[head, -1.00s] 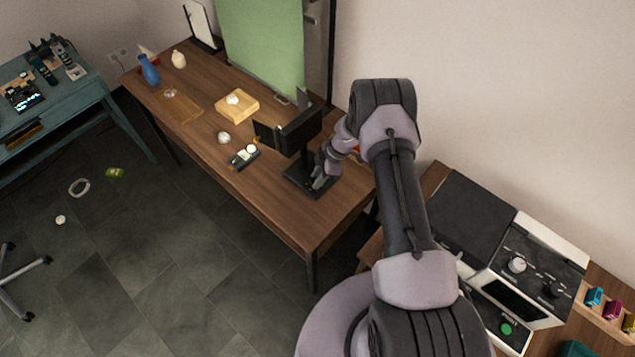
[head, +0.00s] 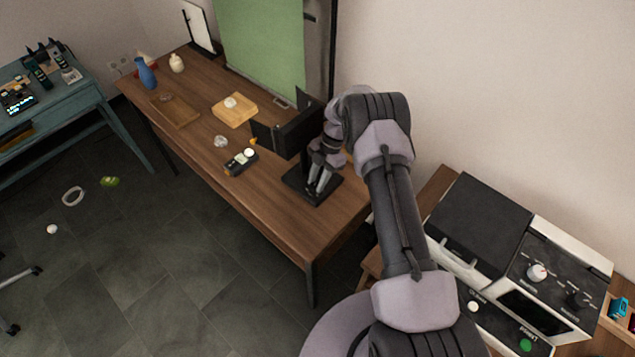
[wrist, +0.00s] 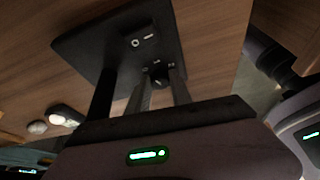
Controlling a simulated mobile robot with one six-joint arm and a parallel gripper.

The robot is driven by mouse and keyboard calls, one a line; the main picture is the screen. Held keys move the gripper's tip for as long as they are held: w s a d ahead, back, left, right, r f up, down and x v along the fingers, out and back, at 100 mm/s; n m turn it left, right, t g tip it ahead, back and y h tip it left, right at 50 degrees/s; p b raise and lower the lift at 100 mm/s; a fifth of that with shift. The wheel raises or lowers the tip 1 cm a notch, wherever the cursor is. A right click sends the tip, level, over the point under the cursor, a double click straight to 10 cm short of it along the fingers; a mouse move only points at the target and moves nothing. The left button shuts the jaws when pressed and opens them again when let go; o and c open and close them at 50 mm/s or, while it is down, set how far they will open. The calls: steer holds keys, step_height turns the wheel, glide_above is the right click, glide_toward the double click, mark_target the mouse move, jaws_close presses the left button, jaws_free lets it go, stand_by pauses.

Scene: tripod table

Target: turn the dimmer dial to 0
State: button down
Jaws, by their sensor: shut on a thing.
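The dimmer dial (wrist: 157,70) is a small dark knob on the black square base of a light stand, seen in the wrist view between my fingertips. My gripper (wrist: 159,80) is shut on it, with one grey finger on each side. The base (wrist: 90,45) also shows in the head view (head: 327,196), near the right end of the wooden table. There my gripper (head: 319,184) points down over the base, and the dial is hidden. The dial's setting cannot be read.
The black lamp head with flaps (head: 283,138) stands close beside my gripper. A printer-like machine (head: 480,225) stands at the right. The table's front right corner is clear.

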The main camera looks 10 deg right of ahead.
stand_by(0.5)
steer(key=c, duration=1.1)
jaws_free()
steer(key=shift+c, duration=0.2)
steer(key=shift+r, duration=0.1)
steer(key=p+v, duration=0.3)
steer(key=v, duration=1.4)
steer(key=shift+w+p, duration=0.15)
steer(key=shift+p, duration=0.25)
steer(key=shift+d+r, duration=0.1)
steer(key=shift+d, duration=0.05)
